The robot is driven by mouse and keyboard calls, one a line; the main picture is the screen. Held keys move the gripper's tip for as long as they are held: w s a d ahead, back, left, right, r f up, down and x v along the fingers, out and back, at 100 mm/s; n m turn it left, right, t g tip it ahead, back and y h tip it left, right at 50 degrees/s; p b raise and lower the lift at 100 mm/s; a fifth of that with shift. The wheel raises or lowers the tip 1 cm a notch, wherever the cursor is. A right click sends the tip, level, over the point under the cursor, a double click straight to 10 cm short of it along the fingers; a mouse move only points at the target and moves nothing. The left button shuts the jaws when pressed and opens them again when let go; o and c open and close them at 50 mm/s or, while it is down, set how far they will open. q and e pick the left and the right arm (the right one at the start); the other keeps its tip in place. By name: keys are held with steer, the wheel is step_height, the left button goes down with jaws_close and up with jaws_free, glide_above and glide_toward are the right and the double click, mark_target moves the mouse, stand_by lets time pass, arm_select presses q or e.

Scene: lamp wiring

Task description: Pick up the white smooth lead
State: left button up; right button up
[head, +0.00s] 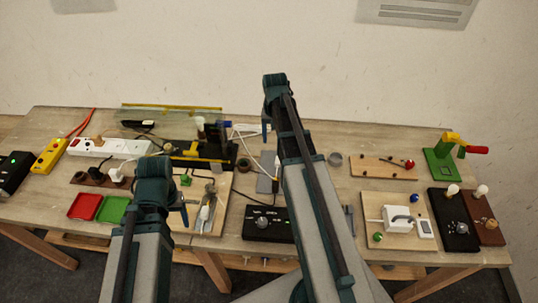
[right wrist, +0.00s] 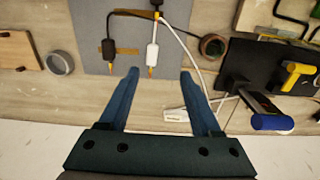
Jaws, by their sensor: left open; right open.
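The white lead (right wrist: 152,52) lies on a grey mat (right wrist: 85,35) in the right wrist view. It has a white plug body with a yellow tip, and its white cord curves away to the right. A black lead (right wrist: 108,48) with a yellow tip lies to its left. My right gripper (right wrist: 158,75) is open and empty, with the white plug's tip showing between and just beyond its fingers. In the head view my right gripper (head: 267,130) hangs over the back middle of the table and the leads are mostly hidden. My left gripper (head: 183,207) is open over a wooden board.
A roll of tape (right wrist: 212,45) and a dark stand with a yellow part (right wrist: 295,75) are right of the mat. Another grey roll (right wrist: 59,62) is left. A black control box (head: 268,225) stands at the table's front. Red (head: 85,206) and green (head: 113,210) trays lie at left.

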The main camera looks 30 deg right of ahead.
steer(key=d, duration=0.1)
arm_select(q)
steer(key=f+b, duration=0.8)
steer(key=shift+w+a+f+b, duration=0.1)
steer(key=shift+w+f+b, duration=0.1)
steer(key=shift+b, duration=0.1)
arm_select(e)
glide_above(278, 160)
steer(key=f, duration=0.8)
steer(key=shift+w+a+f, duration=0.1)
steer(key=shift+a+f, duration=0.05)
steer(key=shift+a, duration=0.2)
steer(key=shift+f, duration=0.1)
arm_select(q)
step_height(278, 160, down, 5)
steer(key=b, duration=0.5)
steer(key=shift+f, duration=0.15)
arm_select(e)
steer(key=f, duration=0.5)
steer(key=shift+d+f, duration=0.15)
steer(key=shift+d, duration=0.25)
jaws_close()
